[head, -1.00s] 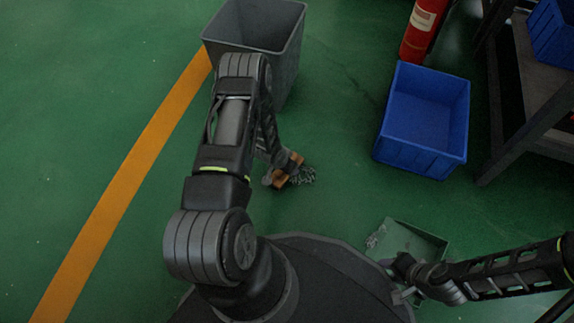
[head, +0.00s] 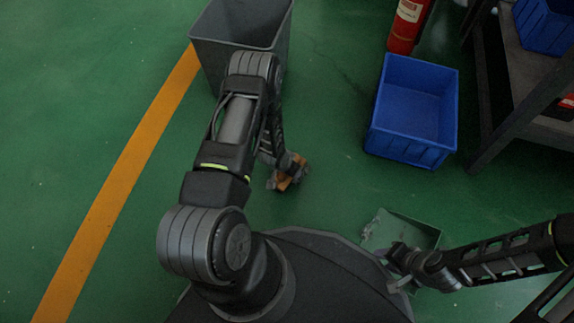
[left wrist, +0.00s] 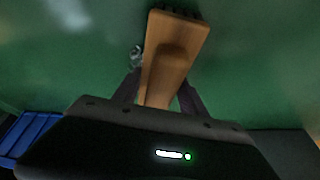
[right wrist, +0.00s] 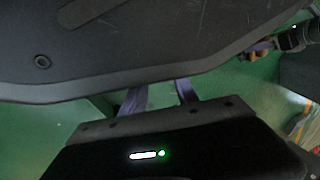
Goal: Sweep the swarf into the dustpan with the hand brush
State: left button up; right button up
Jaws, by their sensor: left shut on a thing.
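The hand brush (head: 286,182) has an orange-brown wooden back and is held low over the floor; its block (left wrist: 174,60) fills the middle of the left wrist view. My left gripper (head: 291,171) is shut on it. A small grey bit of swarf (left wrist: 137,57) shows beside the brush in the left wrist view; other swarf there is hidden or too small to make out. The green dustpan (head: 418,233) lies on the floor to the right, with greyish bits at its left edge. My right gripper (head: 399,268) is at the dustpan's near side; its grip is hidden.
A grey bin (head: 237,55) stands at the back and a blue crate (head: 411,145) right of centre. A red extinguisher (head: 405,28) and a dark shelf (head: 512,90) are at the back right. Green floor is clear between brush and dustpan.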

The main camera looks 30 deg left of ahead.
pick_arm(q)
jog(key=shift+d, duration=0.6)
jog(key=shift+d, duration=0.15)
jog(key=shift+s+d, duration=0.1)
jog(key=shift+d, duration=1.25)
jog(key=shift+d, duration=1.45)
jog(key=shift+d, duration=0.1)
jog(key=shift+s+d+f, duration=0.1)
jog(key=shift+s+d, duration=0.05)
jog(key=shift+d, duration=1.25)
